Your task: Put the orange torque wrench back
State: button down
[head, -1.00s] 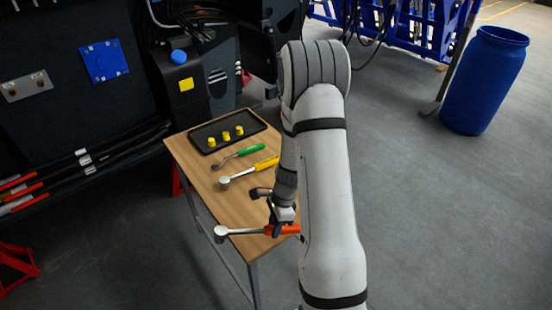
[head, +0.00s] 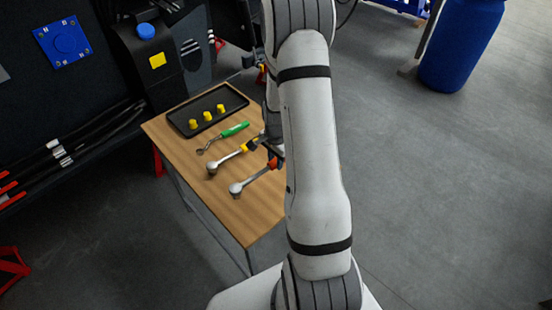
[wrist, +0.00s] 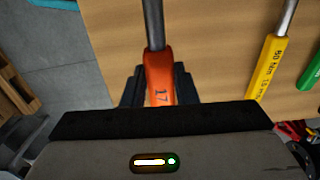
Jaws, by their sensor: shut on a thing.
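The orange torque wrench has an orange handle, marked 17 in the wrist view (wrist: 158,78), and a grey shaft and head (head: 238,188) in the head view. My gripper (wrist: 160,90) is shut on the orange handle; in the head view it is mostly hidden behind my arm. The wrench is over the front part of the wooden table (head: 250,222), its head pointing left. I cannot tell whether it touches the tabletop. A yellow-handled torque wrench (head: 228,160) lies just behind it, roughly parallel; its yellow handle also shows in the wrist view (wrist: 267,68).
A green-handled tool (head: 232,130) lies farther back on the table. Behind it a black tray (head: 182,128) holds three yellow pieces (head: 207,116). The dark machine (head: 150,65) stands beyond the table. A blue barrel (head: 458,50) stands on the floor at right. The table's front left corner is bare.

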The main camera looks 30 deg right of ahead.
jog(key=shift+d+r, duration=0.1)
jog(key=shift+r, duration=0.15)
notch_tip(320, 180, down, 8)
jog(key=b, duration=0.7)
jog(key=c, duration=1.1)
grip_release()
jog(key=shift+s, duration=0.1)
jog(key=shift+r+b, duration=0.45)
jog(key=shift+r, duration=3.5)
